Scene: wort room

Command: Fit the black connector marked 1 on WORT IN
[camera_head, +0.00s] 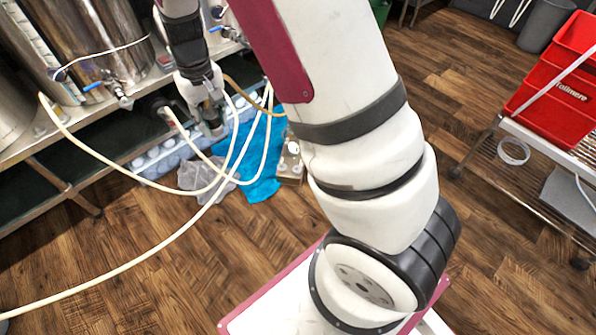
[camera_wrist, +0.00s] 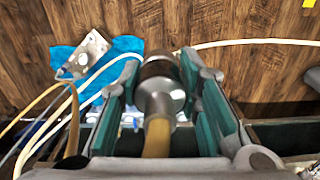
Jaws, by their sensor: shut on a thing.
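My gripper (camera_head: 212,122) hangs at the upper left in the head view, in front of the steel bench. In the wrist view, my gripper (camera_wrist: 162,75) is shut on a round connector (camera_wrist: 160,84) between its teal-lined fingers. The connector looks dark at its far end and metallic grey nearer the camera, with a tan hose (camera_wrist: 157,138) running from it toward the camera. No number on it can be read. A dark round fitting (camera_head: 159,106) shows at the bench's front, left of my gripper, with a pale hose beside it. No WORT IN label is readable.
Pale hoses (camera_head: 150,262) loop below my gripper and across the floor. Steel vessels (camera_head: 85,35) with blue-handled valves stand on the bench. A blue cloth (camera_head: 262,170) and bottles (camera_head: 165,158) lie below. Red crates (camera_head: 555,85) sit on a rack at right.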

